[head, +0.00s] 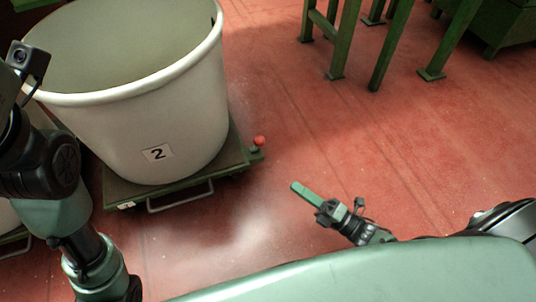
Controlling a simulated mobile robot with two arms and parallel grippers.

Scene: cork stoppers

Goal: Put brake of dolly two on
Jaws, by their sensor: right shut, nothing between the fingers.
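Dolly two (190,182) is a low green platform at the left. It carries a big white tub (150,110) with a label "2" (157,153). A brake lever with a red ball knob (259,141) stands up at the dolly's right corner. My right gripper (296,187) is shut and empty, low over the floor to the right of and nearer than the knob, with a clear gap between them. My left arm comes in at the left edge, and its fingers are not in the picture.
A metal loop handle (180,200) sticks out of the dolly's near side. Part of another dolly (14,238) shows at the far left edge. Green stand legs (390,45) are at the back. The red floor (300,130) between is clear.

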